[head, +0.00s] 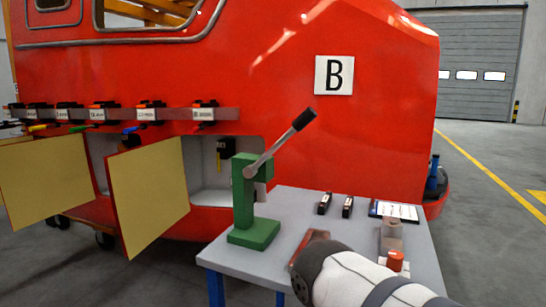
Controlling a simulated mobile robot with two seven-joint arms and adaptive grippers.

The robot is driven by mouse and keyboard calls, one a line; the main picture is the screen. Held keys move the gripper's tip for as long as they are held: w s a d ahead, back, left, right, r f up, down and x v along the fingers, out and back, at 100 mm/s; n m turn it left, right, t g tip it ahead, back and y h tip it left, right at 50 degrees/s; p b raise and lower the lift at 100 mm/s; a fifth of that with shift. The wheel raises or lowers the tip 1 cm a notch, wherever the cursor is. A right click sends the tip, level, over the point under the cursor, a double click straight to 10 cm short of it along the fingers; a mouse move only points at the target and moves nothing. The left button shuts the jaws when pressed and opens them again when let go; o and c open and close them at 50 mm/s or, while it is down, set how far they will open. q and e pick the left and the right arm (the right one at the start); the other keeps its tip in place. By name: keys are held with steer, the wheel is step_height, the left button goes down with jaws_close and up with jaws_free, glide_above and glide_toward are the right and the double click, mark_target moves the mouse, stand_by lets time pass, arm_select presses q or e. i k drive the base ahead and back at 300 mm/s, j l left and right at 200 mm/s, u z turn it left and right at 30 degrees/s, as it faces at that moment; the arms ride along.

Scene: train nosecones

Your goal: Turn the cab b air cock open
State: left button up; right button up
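The red train cab (380,130) stands behind the table and carries a white sign with a black B (334,75). Two yellowish hatch doors hang open low on its side, a nearer one (150,192) and one further left (45,178). In the recess beside the nearer door, a small dark fitting with some yellow (219,146) shows; I cannot tell whether it is the air cock or how it is turned. My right arm comes in at the lower right over the table; its gripper does not show. My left gripper is out of view.
A grey table (285,200) bears a green lever press (250,205), two small black items, a clipboard (395,211) and a red-topped block (396,260). Several labelled boxes line a rail (170,114) above the hatches. Floor at right is clear.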

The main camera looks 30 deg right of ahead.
mark_target(220, 155)
steer(key=i+j+z, duration=0.2)
steer(key=i+z, duration=0.25)
steer(key=i+j+z, duration=0.3)
steer(key=z, duration=0.2)
steer(key=i+j+z, duration=0.25)
steer(key=j+z, duration=0.2)
